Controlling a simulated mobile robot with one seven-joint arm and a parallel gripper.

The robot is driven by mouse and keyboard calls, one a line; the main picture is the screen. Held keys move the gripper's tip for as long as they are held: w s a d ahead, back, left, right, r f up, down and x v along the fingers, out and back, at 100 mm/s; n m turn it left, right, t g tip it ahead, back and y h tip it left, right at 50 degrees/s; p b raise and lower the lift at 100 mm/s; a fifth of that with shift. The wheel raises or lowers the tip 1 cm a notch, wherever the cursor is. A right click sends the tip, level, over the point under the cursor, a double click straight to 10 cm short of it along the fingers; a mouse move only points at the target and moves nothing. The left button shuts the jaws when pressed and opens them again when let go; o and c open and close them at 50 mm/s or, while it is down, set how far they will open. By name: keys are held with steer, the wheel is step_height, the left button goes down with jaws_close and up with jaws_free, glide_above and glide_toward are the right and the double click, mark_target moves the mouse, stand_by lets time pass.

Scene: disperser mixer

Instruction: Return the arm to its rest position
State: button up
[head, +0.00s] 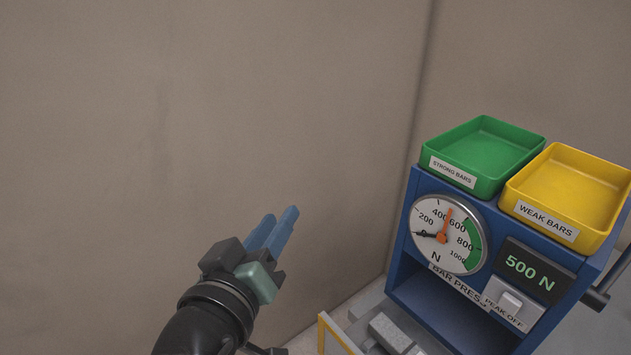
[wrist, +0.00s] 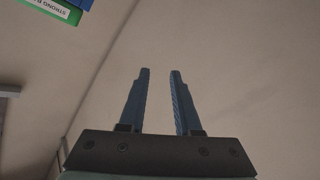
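My gripper (head: 279,227) is raised in front of the bare wall, left of the bar press. It has two blue fingers and a black wrist. In the wrist view my gripper (wrist: 160,75) shows its two fingers apart, with only wall between them. It is open and empty. It touches nothing that I can see.
A blue bar press (head: 403,210) stands at the right, with a dial and a 500 N display (head: 529,269). A green tray (head: 487,140) and a yellow tray (head: 570,180) sit on top, both empty. Grey bars (head: 390,332) lie below. The left side is free.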

step_height(320, 180, up, 21)
steer(key=s+d+m+t+y+p, duration=0.1)
steer(key=s+d+m+t+y, duration=0.15)
steer(key=t, duration=0.35)
steer(key=s+d+r+t+y, duration=0.1)
steer(key=s+r+t, duration=0.4)
steer(key=r, duration=0.8)
steer(key=s+d+p, duration=0.1)
steer(key=s, duration=0.2)
steer(key=shift+d+r+m+t+y, duration=0.3)
steer(key=shift+d+r+m+y, duration=0.05)
steer(key=shift+r, duration=0.05)
steer(key=shift+f, duration=0.1)
